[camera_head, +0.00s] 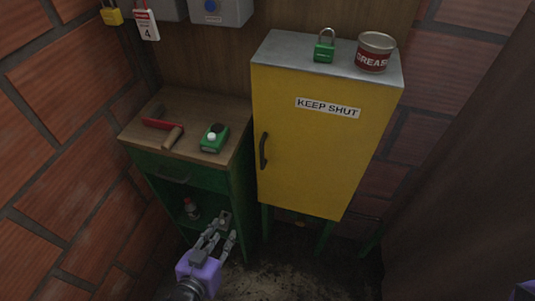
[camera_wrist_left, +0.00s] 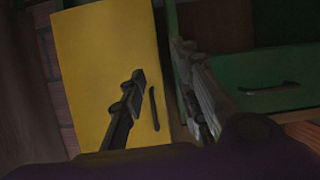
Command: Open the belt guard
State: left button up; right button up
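The belt guard (camera_head: 310,150) is a yellow door labelled "KEEP SHUT" on a grey-topped housing, and it looks closed. Its dark upright handle (camera_head: 263,151) is near the door's left edge. My left gripper (camera_head: 228,227) is open and empty, low in front of the green cabinet, below and left of the handle and apart from it. In the left wrist view the yellow door (camera_wrist_left: 95,75) and its handle (camera_wrist_left: 154,108) show beyond my open fingers (camera_wrist_left: 160,75). My right gripper is not in view; only a purple bit of my right side shows at the bottom right corner.
A green padlock (camera_head: 324,47) and a grease tin (camera_head: 375,53) stand on the housing top. The green cabinet (camera_head: 185,175) at left bears a red-and-wood tool (camera_head: 164,129) and a green device (camera_head: 214,138). A bottle (camera_head: 191,209) is inside it. A dark brown surface (camera_head: 470,180) stands at right.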

pick_arm(q)
jog(key=w+d+r+m+t+h+b, duration=0.25)
jog(key=w+d+r, duration=0.25)
jog(key=w, duration=0.3)
jog(key=h, duration=0.2)
send_near(261, 157)
jog(key=x, duration=0.4)
jog(key=shift+t, duration=0.35)
jog(key=x, duration=0.5)
jog(key=shift+w+d+f, duration=0.1)
jog(key=shift+w+d, duration=0.1)
jog(key=shift+w, duration=0.1)
jog(key=shift+w+d, duration=0.25)
jog(key=shift+w, duration=0.2)
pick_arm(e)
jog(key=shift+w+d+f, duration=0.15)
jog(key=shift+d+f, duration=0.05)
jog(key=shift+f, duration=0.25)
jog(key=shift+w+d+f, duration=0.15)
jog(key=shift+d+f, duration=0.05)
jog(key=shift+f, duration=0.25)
pick_arm(q)
grip_shut()
